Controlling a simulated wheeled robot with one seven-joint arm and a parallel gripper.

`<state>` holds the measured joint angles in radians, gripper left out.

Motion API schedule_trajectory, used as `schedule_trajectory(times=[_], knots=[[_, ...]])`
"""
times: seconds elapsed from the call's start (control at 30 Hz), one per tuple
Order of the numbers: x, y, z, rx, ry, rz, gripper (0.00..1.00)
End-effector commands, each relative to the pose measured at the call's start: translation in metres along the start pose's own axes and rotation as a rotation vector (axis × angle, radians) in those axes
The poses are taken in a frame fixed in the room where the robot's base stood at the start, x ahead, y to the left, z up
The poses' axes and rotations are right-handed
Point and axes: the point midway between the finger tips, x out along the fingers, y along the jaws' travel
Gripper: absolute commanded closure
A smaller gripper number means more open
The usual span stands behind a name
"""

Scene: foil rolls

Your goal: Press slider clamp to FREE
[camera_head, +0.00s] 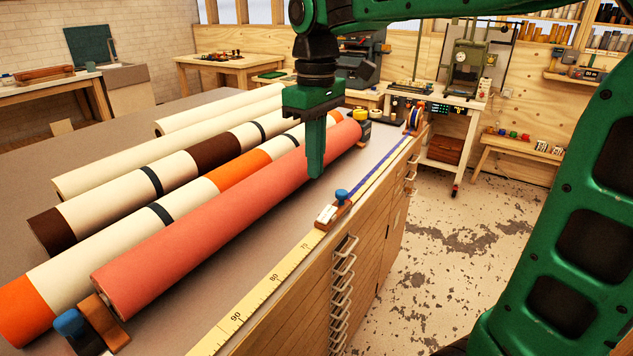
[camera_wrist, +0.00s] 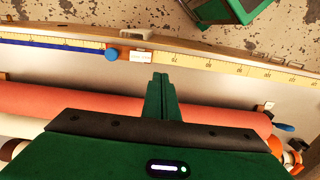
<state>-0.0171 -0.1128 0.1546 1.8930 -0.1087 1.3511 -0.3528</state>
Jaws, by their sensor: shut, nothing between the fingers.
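The slider clamp (camera_head: 332,213) is a small brown block with a pale label and a blue knob (camera_head: 341,195), sitting on the ruled rail at the table's right edge. The label is too small to read. In the wrist view the clamp (camera_wrist: 139,56) and its blue knob (camera_wrist: 112,55) lie just beyond and left of the fingertips. My gripper (camera_head: 316,174) is green, points down and has its fingers shut with nothing between them. It hangs beside the salmon roll, left of and above the clamp, apart from it. The shut fingertips (camera_wrist: 160,78) also show in the wrist view.
The salmon roll (camera_head: 215,225) lies close along the rail, with several other rolls to its left. A brown end block with a blue knob (camera_head: 70,323) stands at its near end. The rail is yellow with numbers (camera_head: 262,292) nearer and blue (camera_head: 378,170) beyond the clamp. Drawer handles line the cabinet side.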

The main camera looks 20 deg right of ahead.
Motion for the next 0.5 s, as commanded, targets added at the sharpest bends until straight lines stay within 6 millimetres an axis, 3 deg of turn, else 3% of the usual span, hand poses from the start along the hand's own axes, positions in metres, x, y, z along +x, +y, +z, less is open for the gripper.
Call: schedule_trajectory(times=[0.2,0.5], knots=[[-0.023,-0.005,0.000,0.001,0.000,0.000,1.00],[-0.028,-0.006,0.000,0.001,-0.001,-0.001,1.00]])
